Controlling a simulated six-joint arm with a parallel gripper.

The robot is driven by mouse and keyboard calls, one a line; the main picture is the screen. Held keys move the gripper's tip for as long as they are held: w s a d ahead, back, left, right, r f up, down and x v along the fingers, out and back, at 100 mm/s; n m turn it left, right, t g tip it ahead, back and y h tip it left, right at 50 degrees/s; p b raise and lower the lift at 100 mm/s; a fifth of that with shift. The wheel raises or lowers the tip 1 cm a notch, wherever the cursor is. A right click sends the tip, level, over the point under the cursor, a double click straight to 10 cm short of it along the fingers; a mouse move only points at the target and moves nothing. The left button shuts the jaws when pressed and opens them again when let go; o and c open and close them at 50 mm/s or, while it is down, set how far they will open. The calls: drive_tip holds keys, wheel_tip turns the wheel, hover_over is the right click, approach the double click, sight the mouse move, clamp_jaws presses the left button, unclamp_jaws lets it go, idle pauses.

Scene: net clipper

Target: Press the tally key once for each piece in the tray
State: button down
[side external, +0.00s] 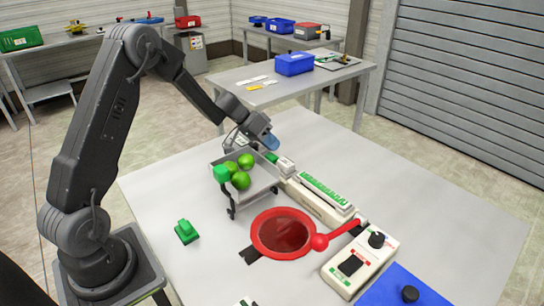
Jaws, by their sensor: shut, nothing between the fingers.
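A grey tray (261,187) on dark legs stands near the middle of the white table. It holds several green pieces: round ones (241,181) and a cube-like one (222,173). A long cream device (315,203) with a green strip on top lies right of the tray, with a small whitish block (286,164) at its far end. I cannot tell for sure which part is the tally key. My gripper (266,146) is shut and empty just beyond the tray's far edge, near that block. Its fingertips are small and partly hidden, and contact cannot be told.
A red-rimmed round dish (284,232) and a red ball-ended lever (337,235) lie in front. A cream box (361,262) with a black knob and a blue panel (409,288) are at the near right. A green block (186,232) sits left. The table's right side is clear.

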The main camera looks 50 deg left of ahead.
sight(271, 155)
drive_tip(key=shift+f, duration=0.15)
idle(0.7)
drive_tip(key=shift+f, duration=0.3)
drive_tip(key=shift+f, duration=0.45)
idle(0.7)
drive_tip(key=shift+r, duration=0.9)
drive_tip(key=shift+r, duration=2.5)
